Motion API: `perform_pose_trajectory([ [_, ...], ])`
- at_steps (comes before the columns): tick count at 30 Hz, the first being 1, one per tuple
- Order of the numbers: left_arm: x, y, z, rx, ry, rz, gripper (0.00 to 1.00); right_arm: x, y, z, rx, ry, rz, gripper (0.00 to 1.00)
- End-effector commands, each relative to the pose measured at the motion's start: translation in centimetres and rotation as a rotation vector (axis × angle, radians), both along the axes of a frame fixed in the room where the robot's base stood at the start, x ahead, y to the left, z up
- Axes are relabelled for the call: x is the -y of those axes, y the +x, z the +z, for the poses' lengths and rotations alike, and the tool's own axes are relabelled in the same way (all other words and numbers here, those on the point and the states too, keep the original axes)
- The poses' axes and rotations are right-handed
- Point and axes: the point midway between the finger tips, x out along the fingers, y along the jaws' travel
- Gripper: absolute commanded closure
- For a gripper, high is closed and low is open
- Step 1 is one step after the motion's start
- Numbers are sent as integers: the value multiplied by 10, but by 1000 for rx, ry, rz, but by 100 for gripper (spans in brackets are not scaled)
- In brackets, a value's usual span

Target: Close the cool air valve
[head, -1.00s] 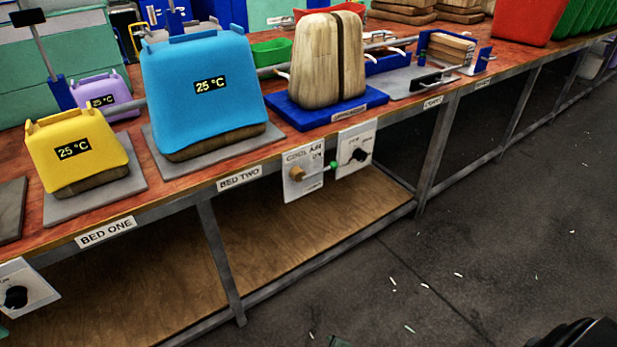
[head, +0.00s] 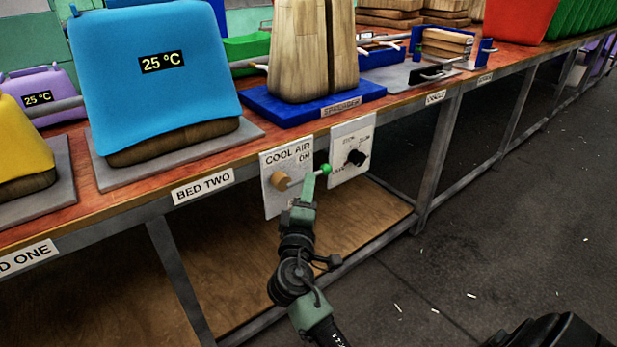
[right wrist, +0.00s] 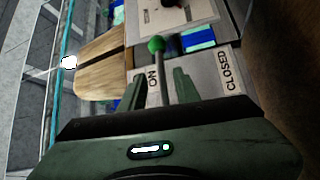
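The cool air valve is a white panel (head: 272,204) on the bench's front edge, marked COOL AIR and ON. Its lever (head: 299,179) runs from a tan hub (head: 280,180) rightward and slightly up to a green knob (head: 326,169), by the ON side. In the right wrist view, the lever rod (right wrist: 162,82) stands between my right gripper's fingers (right wrist: 160,88), with gaps on both sides; the green knob (right wrist: 156,45) shows beyond them. A CLOSED label (right wrist: 233,84) is to the right. My right gripper (head: 308,186) is open at the lever. My left gripper is not in view.
A second panel with a black dial (head: 355,158) is just right of the valve. The blue press (head: 160,85) and the spreader base (head: 300,112) are on the bench above. Bench legs and a wooden lower shelf (head: 350,225) lie below. The floor at right is mostly clear.

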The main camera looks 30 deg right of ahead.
Motion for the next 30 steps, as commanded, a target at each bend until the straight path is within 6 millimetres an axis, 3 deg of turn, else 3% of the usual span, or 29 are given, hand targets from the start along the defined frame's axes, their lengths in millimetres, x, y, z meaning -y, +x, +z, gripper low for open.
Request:
perform_pose_trajectory([
  [9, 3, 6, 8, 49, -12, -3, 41, 28, 33, 5, -1, 0, 2, 68],
  [19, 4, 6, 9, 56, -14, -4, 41, 31, 37, 6, -1, 1, 3, 68],
  [20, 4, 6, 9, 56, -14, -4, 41, 31, 37, 6, -1, 1, 3, 71],
  [23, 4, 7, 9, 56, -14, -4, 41, 31, 37, 6, -2, 2, 3, 99],
  [30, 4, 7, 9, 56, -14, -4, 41, 31, 37, 5, -2, 2, 3, 100],
])
